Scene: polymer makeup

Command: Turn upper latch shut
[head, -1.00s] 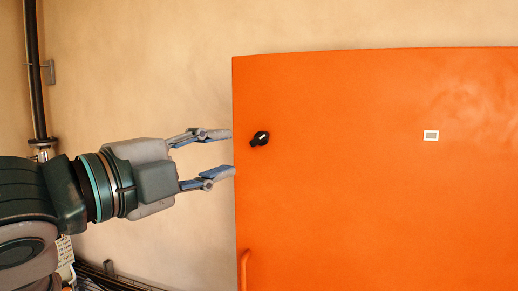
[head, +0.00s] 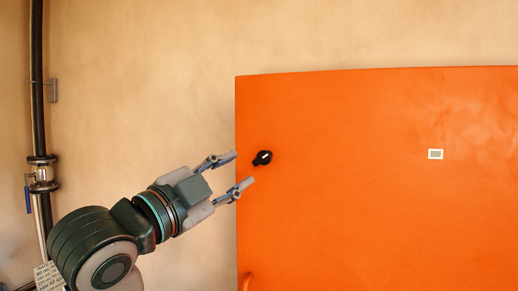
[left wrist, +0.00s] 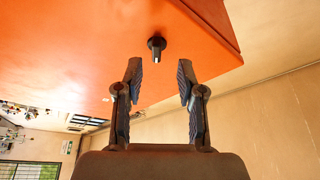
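The upper latch is a small black knob (head: 262,158) with a pale mark, near the upper left corner of the orange cabinet door (head: 350,190). My left gripper (head: 245,169) is open and empty, pointing up and right, with its fingertips just short of the knob in the picture. In the left wrist view the knob (left wrist: 157,46) stands out from the orange face beyond the two open fingers (left wrist: 157,78), roughly centred between them and apart from them. My right gripper is in neither view.
An orange handle (head: 248,281) sits at the door's lower left. A small pale plate (head: 435,154) is on the door at right. A dark vertical pipe with a valve (head: 42,172) runs along the wall at far left.

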